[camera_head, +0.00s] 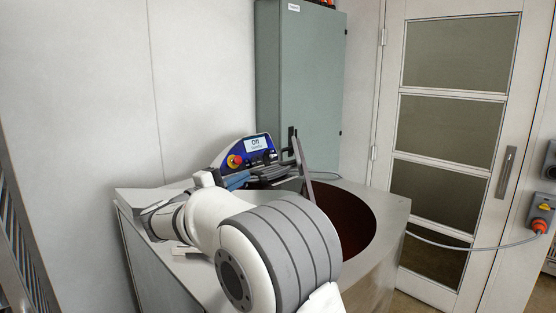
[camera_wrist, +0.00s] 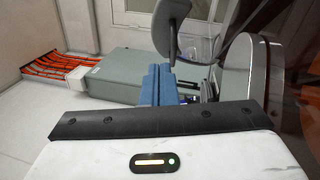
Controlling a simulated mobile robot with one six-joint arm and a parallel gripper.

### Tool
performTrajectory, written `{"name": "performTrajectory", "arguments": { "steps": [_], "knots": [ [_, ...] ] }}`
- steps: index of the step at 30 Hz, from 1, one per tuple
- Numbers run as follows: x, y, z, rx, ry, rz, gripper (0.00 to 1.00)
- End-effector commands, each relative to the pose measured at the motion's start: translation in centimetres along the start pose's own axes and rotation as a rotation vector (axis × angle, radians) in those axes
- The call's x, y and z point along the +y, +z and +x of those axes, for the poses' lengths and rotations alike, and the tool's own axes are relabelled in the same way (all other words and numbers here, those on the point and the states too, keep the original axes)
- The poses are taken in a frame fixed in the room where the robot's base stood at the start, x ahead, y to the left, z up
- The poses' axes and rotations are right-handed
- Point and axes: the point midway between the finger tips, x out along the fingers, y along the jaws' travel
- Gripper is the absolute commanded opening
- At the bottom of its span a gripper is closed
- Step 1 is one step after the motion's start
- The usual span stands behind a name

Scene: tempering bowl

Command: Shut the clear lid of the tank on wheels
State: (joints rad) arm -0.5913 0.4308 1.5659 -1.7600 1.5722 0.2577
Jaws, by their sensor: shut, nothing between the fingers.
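The tank (camera_head: 385,275) is a steel box with a round opening showing dark brown contents. A thin grey upright piece (camera_head: 303,170) stands at the opening's left edge; it looks like the raised clear lid seen nearly edge-on. In the wrist view a rounded pane with a bright rim (camera_wrist: 237,70), probably the lid, stands to the right of my fingers. My gripper (camera_head: 238,180) is at the tank's back left, by the control panel; its blue fingers (camera_wrist: 160,84) are shut and empty. A gap shows between fingers and pane. My arm hides the tank's front left; the tank's wheels are out of view.
A blue control panel (camera_head: 257,146) with a lit display and red knob stands behind my gripper. A green-grey cabinet (camera_head: 300,80) and a glazed door (camera_head: 455,125) are behind. A grey cable (camera_head: 450,246) runs to a wall socket (camera_head: 540,215) at right. A dark paddle-like part (camera_wrist: 172,15) rises near my fingers.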

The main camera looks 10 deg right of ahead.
Motion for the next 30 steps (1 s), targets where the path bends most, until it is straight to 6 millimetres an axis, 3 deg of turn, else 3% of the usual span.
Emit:
{"name": "performTrajectory", "arguments": {
  "steps": [5,17,21,30],
  "knots": [
    [0.1,0.3,2.5,-0.011,-0.001,-0.002,0.00],
    [0.0,0.9,11.4,-0.023,-0.004,-0.004,0.00],
    [0.0,2.6,12.8,-0.022,-0.004,-0.004,0.00],
    [-0.3,3.6,13.7,-0.021,-0.005,-0.003,0.00]
  ]
}}
